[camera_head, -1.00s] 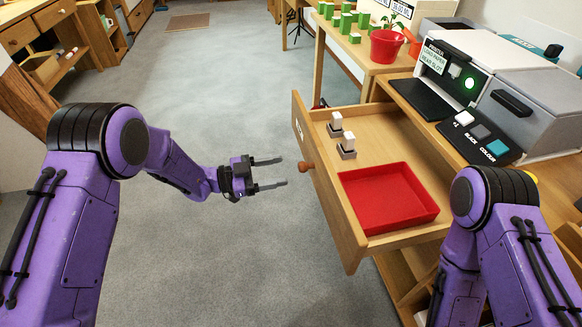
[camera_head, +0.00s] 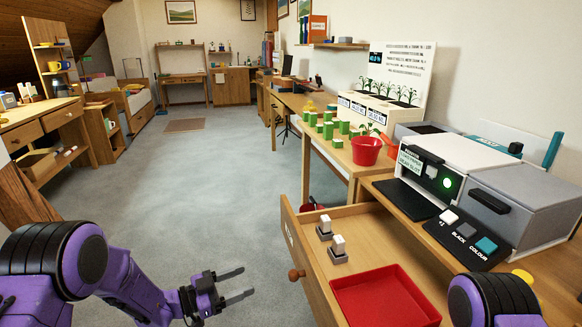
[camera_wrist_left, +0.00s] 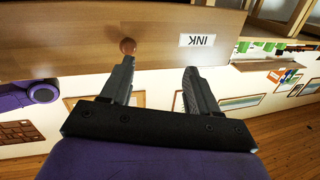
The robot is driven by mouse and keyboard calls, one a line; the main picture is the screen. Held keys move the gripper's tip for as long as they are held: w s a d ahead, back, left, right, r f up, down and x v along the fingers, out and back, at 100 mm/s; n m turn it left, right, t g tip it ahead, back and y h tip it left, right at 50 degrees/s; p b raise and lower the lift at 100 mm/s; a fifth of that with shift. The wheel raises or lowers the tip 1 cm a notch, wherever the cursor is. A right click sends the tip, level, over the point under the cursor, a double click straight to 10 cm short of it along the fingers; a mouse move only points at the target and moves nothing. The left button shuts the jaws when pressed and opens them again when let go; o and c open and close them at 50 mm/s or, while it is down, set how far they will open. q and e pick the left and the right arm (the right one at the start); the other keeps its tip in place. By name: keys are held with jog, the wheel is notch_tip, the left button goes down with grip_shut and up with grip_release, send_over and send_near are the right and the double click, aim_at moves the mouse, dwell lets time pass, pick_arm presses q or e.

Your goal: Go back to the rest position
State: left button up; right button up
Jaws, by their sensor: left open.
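My left gripper (camera_head: 238,284) is open and empty in the head view, to the left of the pulled-out drawer and apart from its round wooden knob (camera_head: 296,275). In the left wrist view its two fingers (camera_wrist_left: 156,88) are spread with nothing between them. The drawer front (camera_wrist_left: 75,40), with its knob and an INK label (camera_wrist_left: 197,40), shows beyond them. Of my right arm only a purple and black joint (camera_head: 492,300) shows at the lower right; its gripper is out of view.
The open drawer (camera_head: 365,235) holds a red tray (camera_head: 385,300) and two small white-topped stamps (camera_head: 338,247). A printer-like machine (camera_head: 470,180) stands on the cabinet at right. A red pot (camera_head: 366,151) and green blocks (camera_head: 328,130) are behind. The grey floor (camera_head: 215,190) is clear.

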pick_arm(q)
jog(key=s+a+f+n+t+y, duration=0.2)
jog(key=a+f+n+t+y, duration=0.2)
jog(key=f+n+y, duration=0.5)
jog(key=s+a+f+n+g+y, duration=0.2)
jog(key=s+a+f+n+y, duration=0.15)
jog(key=s, duration=0.35)
jog(key=s+a+f+n+g+y, duration=0.2)
jog(key=s+f+n, duration=0.1)
jog(key=s+f, duration=0.3)
jog(key=s+a+f+n+g+y, duration=0.2)
jog(key=s+a+f+n, duration=0.1)
jog(key=s, duration=0.5)
jog(key=s+a+f+n+g+y, duration=0.15)
jog(key=s+g, duration=0.25)
jog(key=s, duration=0.9)
notch_tip(320, 180, up, 18)
jog(key=p, duration=1.8)
jog(key=shift+a+r+y, duration=0.2)
jog(key=shift+a+y, duration=0.1)
